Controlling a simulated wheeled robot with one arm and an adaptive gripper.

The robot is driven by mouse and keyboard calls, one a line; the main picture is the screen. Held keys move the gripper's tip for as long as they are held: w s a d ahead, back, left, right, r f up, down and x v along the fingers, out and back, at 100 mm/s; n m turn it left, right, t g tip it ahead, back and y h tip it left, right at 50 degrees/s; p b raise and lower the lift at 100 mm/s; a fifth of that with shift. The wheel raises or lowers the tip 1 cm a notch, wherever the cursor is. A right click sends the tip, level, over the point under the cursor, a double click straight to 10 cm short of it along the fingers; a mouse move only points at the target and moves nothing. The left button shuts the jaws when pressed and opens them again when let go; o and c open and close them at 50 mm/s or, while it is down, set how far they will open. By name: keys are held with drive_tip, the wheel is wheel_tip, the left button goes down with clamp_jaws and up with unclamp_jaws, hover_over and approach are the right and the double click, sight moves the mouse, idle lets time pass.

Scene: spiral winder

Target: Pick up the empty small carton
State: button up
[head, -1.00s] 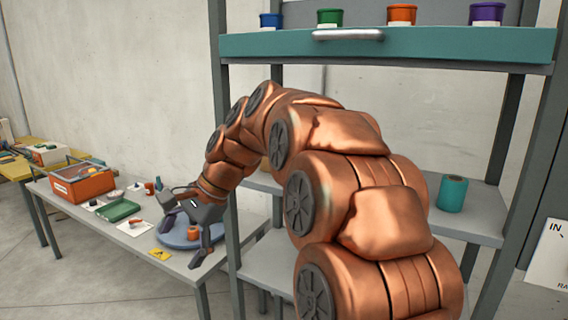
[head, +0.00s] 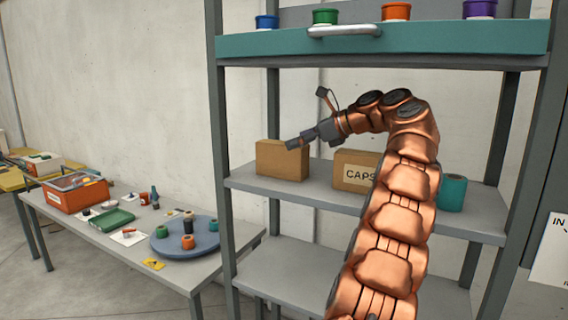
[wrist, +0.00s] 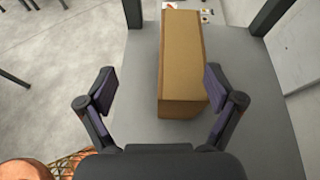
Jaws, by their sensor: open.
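A plain brown carton (head: 282,161) stands on the left of the middle shelf in the head view. In the wrist view the carton (wrist: 181,65) lies ahead of my gripper, right of centre between the spread fingers. My gripper (head: 306,118) is open and empty at the carton's upper right in the head view. In the wrist view its fingers (wrist: 158,80) are wide apart, the right one seeming closer to the carton; contact cannot be told. Whether the carton is empty cannot be seen.
A brown box marked CAPS (head: 352,171), partly hidden by my arm, and a teal cylinder (head: 452,192) share the shelf (head: 250,184). Coloured tubs line the teal upper shelf (head: 270,45). A side table at left holds a blue disc (head: 170,246) and an orange bin (head: 85,196).

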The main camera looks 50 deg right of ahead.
sight(282, 159)
drive_tip(key=shift+w+d+f+m, duration=0.2)
drive_tip(key=shift+d+f+m, duration=0.05)
drive_tip(key=shift+d, duration=0.25)
drive_tip(key=shift+w+d+f+m, duration=0.2)
drive_tip(key=shift+d+f+m, duration=0.05)
drive_tip(key=shift+d, duration=0.25)
drive_tip(key=shift+w+d+r+x, duration=0.1)
drive_tip(key=shift+x, duration=0.85)
drive_tip(key=shift+w+d+r+x, duration=0.1)
drive_tip(key=shift+x, duration=0.8)
drive_tip(key=shift+d+r+x, duration=0.1)
drive_tip(key=shift+x, duration=0.85)
drive_tip(key=c, duration=1.5)
